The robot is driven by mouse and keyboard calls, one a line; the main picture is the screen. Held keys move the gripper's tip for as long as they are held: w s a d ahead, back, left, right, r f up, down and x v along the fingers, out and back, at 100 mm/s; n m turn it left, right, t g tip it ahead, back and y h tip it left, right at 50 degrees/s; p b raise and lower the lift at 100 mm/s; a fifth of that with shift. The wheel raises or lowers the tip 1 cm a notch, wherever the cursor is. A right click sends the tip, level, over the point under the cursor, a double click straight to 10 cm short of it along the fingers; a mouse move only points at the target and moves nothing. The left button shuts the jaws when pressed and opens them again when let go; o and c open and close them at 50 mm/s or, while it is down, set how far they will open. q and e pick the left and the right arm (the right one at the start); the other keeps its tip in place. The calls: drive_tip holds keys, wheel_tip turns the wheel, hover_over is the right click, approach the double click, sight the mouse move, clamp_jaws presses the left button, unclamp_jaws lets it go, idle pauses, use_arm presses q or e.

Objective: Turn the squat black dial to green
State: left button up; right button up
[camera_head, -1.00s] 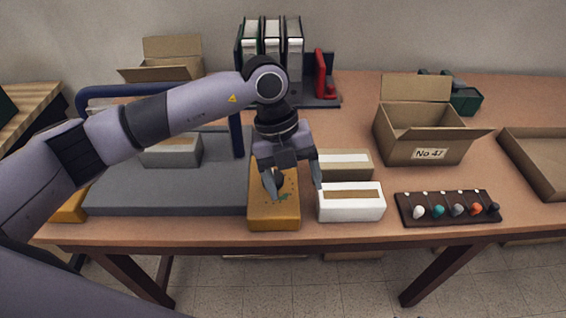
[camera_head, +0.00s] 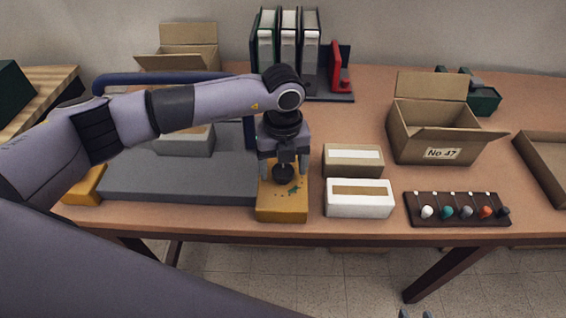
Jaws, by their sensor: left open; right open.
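The squat black dial (camera_head: 284,174) sits on top of a yellow-orange box (camera_head: 282,209) near the table's front edge. A small green mark (camera_head: 295,188) shows on the box top just in front of the dial, to the right. Which way the dial points I cannot tell. My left gripper (camera_head: 285,170) is upright over the box, fingers pointing down and open, one on each side of the dial. Whether the fingers touch it I cannot tell.
A grey flat-bed device with a blue bar (camera_head: 170,77) stands left of the box. White (camera_head: 360,210) and tan (camera_head: 352,170) cartons stand close on its right. Farther right are a dark board with several coloured knobs (camera_head: 408,205) and an open box marked No 47 (camera_head: 440,135).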

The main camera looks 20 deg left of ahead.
use_arm(q)
drive_tip(key=c, duration=1.1)
drive_tip(key=shift+o, duration=0.3)
